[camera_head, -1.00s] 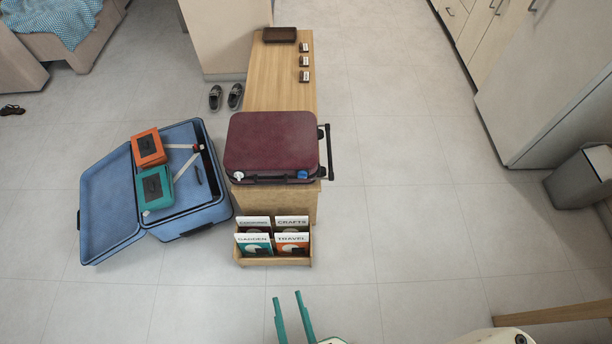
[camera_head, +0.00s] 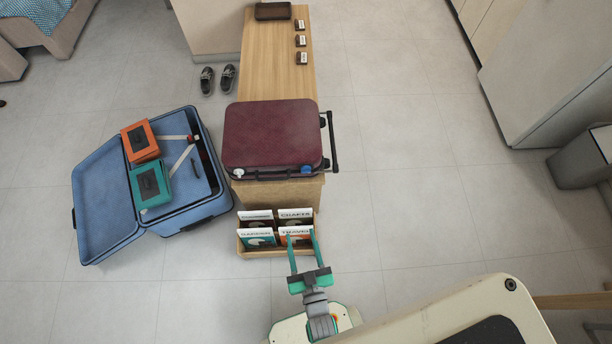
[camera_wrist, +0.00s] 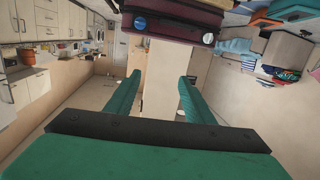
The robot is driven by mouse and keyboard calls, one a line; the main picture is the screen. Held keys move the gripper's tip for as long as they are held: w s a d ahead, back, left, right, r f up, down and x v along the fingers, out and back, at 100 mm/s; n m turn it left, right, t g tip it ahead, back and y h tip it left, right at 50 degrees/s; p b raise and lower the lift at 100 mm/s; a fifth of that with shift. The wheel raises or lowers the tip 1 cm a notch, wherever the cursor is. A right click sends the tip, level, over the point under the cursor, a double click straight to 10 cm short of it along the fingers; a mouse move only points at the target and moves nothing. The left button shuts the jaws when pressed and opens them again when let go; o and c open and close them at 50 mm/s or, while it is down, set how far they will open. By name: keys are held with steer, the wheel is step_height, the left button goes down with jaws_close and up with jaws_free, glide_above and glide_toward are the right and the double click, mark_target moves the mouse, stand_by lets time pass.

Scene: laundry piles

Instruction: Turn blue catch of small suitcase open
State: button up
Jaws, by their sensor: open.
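The small maroon suitcase (camera_head: 272,135) lies shut on the wooden bench, its handle side facing me. Its blue catch (camera_head: 307,169) is on the right of that side, and a white catch (camera_head: 238,173) is on the left. In the wrist view the suitcase (camera_wrist: 178,20) is at the top edge, with the blue catch (camera_wrist: 140,23) left of centre. My gripper (camera_head: 302,234) is open and empty, over the card box in the head view and short of the suitcase. Its fingers (camera_wrist: 160,78) point towards the bench and touch nothing visible.
The bench (camera_head: 270,65) carries a brown case (camera_head: 273,11) and small labelled blocks. A wooden box of cards (camera_head: 276,251) stands before it. A large blue suitcase (camera_head: 105,205) lies open at left, holding orange and teal boxes. Floor to the right is clear.

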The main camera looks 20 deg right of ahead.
mark_target(306, 170)
steer(key=w+d+f+m+h, duration=0.1)
steer(key=w+d+f+h, duration=0.1)
steer(key=w+d+f, duration=0.4)
steer(key=w+d+f+m+h, duration=0.1)
steer(key=w+f, duration=0.3)
steer(key=w, duration=0.4)
steer(key=x, duration=1.1)
steer(key=shift+t, duration=0.3)
steer(key=shift+w+d, duration=0.1)
steer(key=shift+c, duration=0.2)
steer(key=c, duration=1)
